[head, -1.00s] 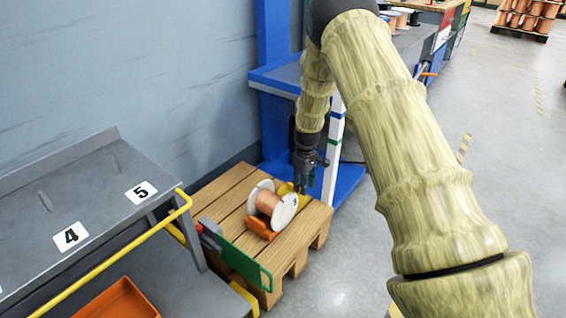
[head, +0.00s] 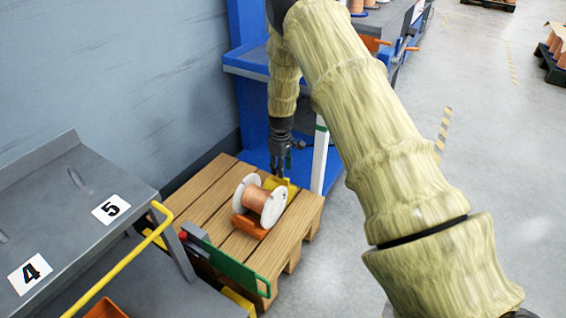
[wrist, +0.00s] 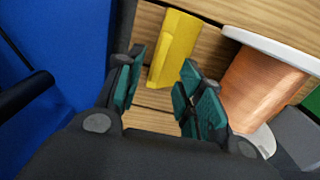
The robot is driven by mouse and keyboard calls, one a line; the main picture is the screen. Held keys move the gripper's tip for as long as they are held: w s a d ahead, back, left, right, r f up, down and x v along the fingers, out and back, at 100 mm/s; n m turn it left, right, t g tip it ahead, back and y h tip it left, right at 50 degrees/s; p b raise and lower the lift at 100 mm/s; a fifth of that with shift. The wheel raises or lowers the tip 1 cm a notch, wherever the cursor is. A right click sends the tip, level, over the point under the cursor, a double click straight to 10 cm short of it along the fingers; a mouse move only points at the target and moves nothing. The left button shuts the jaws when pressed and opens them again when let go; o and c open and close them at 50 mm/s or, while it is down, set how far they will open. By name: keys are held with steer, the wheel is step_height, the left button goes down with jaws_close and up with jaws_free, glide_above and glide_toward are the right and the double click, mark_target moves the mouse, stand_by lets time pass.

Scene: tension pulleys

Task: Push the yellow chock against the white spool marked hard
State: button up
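The white spool (head: 274,207) wound with copper wire lies on its side on a wooden pallet (head: 208,192). The yellow chock (head: 284,187) sits on the pallet on the spool's far side, partly hidden by the spool and my gripper. In the wrist view the chock (wrist: 174,48) lies beyond my fingertips, with the spool (wrist: 262,88) to its right; a strip of pallet shows between them. My gripper (head: 279,172) points down by the chock. In the wrist view my gripper (wrist: 160,85) has its teal-padded fingers apart, with nothing between them.
An orange chock (head: 248,226) rests at the spool's near side. A blue rack (head: 250,115) with a white post (head: 319,160) stands behind. A grey numbered shelf (head: 70,215) is at left.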

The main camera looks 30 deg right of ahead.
steer(key=shift+f+b, duration=1.05)
steer(key=shift+f, duration=1.9)
steer(key=shift+s, duration=0.1)
jaws_close()
